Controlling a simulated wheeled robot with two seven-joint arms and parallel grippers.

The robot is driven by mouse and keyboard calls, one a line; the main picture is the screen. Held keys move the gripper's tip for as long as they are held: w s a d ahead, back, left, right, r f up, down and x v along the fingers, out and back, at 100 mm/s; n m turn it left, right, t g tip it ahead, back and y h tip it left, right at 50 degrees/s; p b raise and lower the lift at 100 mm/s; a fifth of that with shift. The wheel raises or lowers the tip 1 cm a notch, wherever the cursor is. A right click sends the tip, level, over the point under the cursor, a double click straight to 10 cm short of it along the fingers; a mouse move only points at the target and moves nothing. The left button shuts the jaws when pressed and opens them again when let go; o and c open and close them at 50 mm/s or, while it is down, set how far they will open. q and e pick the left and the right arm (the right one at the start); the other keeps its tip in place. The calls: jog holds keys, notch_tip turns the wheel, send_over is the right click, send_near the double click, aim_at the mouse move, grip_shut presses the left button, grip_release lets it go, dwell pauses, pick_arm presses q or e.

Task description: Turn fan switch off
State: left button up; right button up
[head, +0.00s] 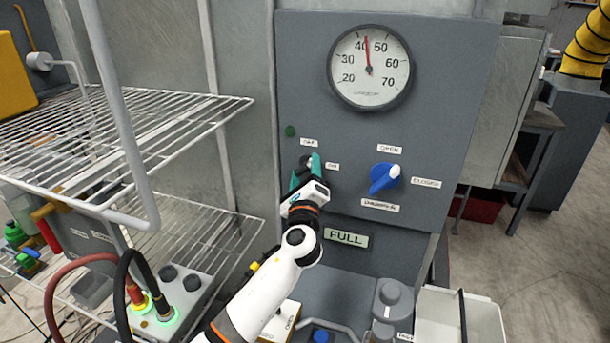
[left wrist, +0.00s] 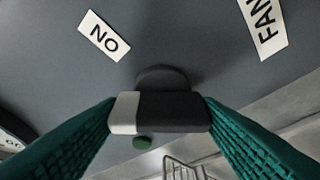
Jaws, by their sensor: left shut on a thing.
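The fan switch is a black rotary knob with a white end (left wrist: 165,112), on a grey panel under a FAN label (head: 309,142) and beside an ON label (head: 332,166). My left gripper (head: 308,172) is at the knob and mostly hides it in the head view. In the left wrist view its green fingers (left wrist: 160,115) are shut on the knob's two ends. The white end is at the left finger; the ON label (left wrist: 104,36) is upper left and the FAN label (left wrist: 263,25) upper right. A dark green lamp (head: 290,131) is up left of the switch. My right gripper is not in view.
A blue damper knob (head: 384,177) is right of the switch, with a round gauge (head: 369,68) above. Wire shelves (head: 110,140) stand close on the left. A FULL sign (head: 346,239) and a white bin (head: 455,315) are below.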

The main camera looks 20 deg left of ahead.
pick_arm(q)
jog(key=n+g+y, duration=0.1)
jog(key=n, duration=0.3)
jog(key=shift+r, duration=0.1)
jog(key=shift+r+n+g+p, duration=0.1)
jog(key=shift+n+g+p, duration=1)
jog(key=shift+n, duration=1.4)
jog(key=o, duration=1)
jog(key=b+v, duration=0.2)
jog(key=v, duration=1)
jog(key=shift+b, duration=0.4)
